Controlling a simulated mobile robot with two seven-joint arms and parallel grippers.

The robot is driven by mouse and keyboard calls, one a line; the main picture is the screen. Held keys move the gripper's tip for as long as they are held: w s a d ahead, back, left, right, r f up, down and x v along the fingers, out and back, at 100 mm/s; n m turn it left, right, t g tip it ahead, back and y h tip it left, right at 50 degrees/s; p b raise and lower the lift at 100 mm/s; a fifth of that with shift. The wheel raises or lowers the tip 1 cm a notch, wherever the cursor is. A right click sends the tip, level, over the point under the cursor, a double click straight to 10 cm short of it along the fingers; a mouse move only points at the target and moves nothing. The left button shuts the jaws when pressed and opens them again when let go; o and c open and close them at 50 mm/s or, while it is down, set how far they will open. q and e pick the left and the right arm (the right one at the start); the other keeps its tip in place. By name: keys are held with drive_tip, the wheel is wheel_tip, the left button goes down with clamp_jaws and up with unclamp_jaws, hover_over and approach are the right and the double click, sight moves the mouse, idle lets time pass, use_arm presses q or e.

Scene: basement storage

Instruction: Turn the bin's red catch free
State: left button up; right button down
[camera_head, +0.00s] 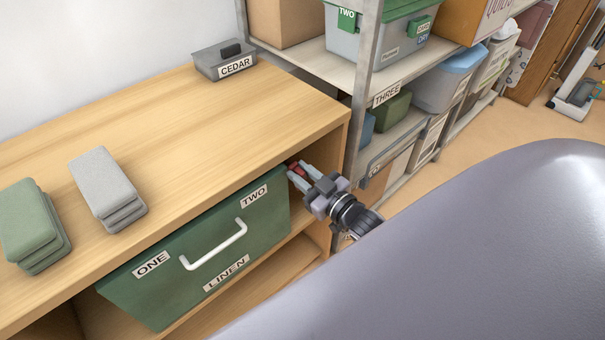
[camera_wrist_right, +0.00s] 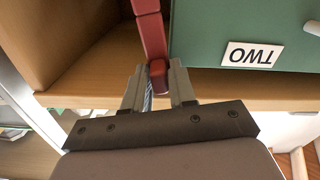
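The green bin (camera_head: 167,273) sits in the wooden cabinet's opening, with a white handle and labels ONE, TWO and LINEN. Its red catch (camera_head: 294,167) is at the bin's right edge, mostly hidden by my fingers in the head view. In the right wrist view the red catch (camera_wrist_right: 152,35) is a long bar beside the bin's green front (camera_wrist_right: 225,25), with a block at its near end. My right gripper (camera_head: 299,175) is at the catch; in the wrist view its fingertips (camera_wrist_right: 159,78) flank and appear to touch that end block. My left gripper is not in view.
The wooden cabinet (camera_head: 200,115) carries a grey CEDAR box (camera_head: 224,63), grey cloths (camera_head: 105,185) and green cloths (camera_head: 32,222). A metal shelf rack (camera_head: 363,75) with several boxes stands close to the right. My grey body covers the lower right.

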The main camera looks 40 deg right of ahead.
drive_tip(key=shift+d+r+m+p, duration=0.2)
drive_tip(key=shift+d+m+p, duration=0.05)
drive_tip(key=shift+m+p, duration=0.25)
drive_tip(key=shift+w+d+f+m+p, duration=0.1)
drive_tip(key=shift+d+m+p, duration=0.2)
drive_tip(key=shift+m, duration=0.4)
drive_tip(key=shift+f, duration=0.1)
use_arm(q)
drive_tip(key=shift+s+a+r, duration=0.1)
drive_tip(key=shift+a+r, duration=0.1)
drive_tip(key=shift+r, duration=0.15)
use_arm(e)
drive_tip(key=c, duration=1.1)
unclamp_jaws()
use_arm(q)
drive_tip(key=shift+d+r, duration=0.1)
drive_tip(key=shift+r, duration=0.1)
use_arm(e)
drive_tip(key=shift+s+d, duration=0.15)
drive_tip(key=shift+s, duration=1.05)
drive_tip(key=shift+s+d, duration=0.2)
drive_tip(key=shift+s, duration=1)
drive_tip(key=shift+s+d, duration=0.15)
drive_tip(key=shift+s, duration=1.05)
drive_tip(key=shift+a, duration=0.1)
